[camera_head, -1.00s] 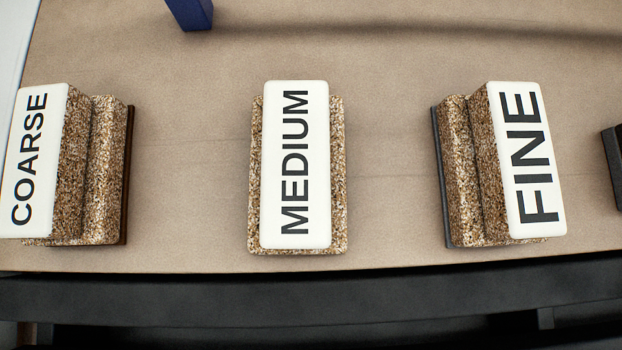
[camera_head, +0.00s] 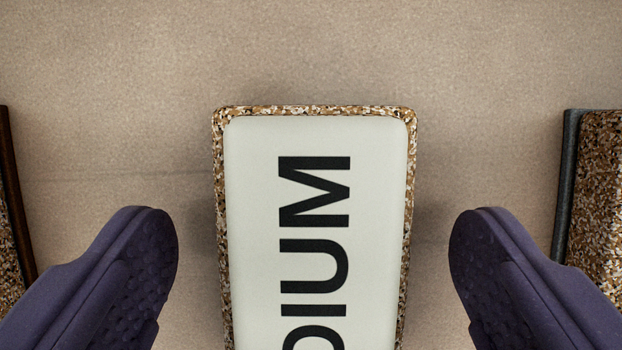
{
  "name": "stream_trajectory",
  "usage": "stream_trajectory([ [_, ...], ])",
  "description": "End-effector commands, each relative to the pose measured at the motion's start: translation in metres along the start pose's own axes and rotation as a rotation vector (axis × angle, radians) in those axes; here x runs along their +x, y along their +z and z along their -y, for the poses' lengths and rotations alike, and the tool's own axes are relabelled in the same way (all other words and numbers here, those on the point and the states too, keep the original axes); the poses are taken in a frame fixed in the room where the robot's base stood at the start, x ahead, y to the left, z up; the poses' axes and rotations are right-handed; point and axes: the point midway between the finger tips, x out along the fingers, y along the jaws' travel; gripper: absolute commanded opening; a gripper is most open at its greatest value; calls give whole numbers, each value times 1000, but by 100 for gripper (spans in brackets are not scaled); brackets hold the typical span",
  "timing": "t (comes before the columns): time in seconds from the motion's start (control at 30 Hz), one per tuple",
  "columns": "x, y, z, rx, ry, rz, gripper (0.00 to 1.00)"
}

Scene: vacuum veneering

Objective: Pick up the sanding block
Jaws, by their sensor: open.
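The sanding block (camera_head: 375,215) in the middle of the view has a white top with black letters, of which "DIUM" shows; the earlier frame reads MEDIUM. Speckled brown cork-like material edges it. Its lower end is cut off by the frame. My gripper (camera_head: 314,245) is open, with one dark purple finger on each side of the block. There is a clear gap between each finger and the block, and neither touches it.
Part of a second block (camera_head: 10,240) shows at the left edge and part of a third block (camera_head: 598,190) at the right edge. The tan table top (camera_head: 480,60) is bare beyond the middle block and between the blocks.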

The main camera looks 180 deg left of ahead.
Motion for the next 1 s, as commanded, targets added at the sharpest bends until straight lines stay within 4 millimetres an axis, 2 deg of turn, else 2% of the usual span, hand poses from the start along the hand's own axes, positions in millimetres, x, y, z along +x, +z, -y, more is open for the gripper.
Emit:
stream_trajectory([
  [0.2, 1, -1, 0, 0, 0, -1, 92],
  [0.4, 1, -1, 0, 0, 0, -1, 46],
  [0.5, 1, -1, 0, 0, 0, -2, 26],
  [0.77, -1, -2, 0, 0, 0, -2, 26],
  [0.87, -7, -5, 0, 0, 0, -3, 26],
  [1.0, -27, -13, 0, 0, 0, -5, 26],
])
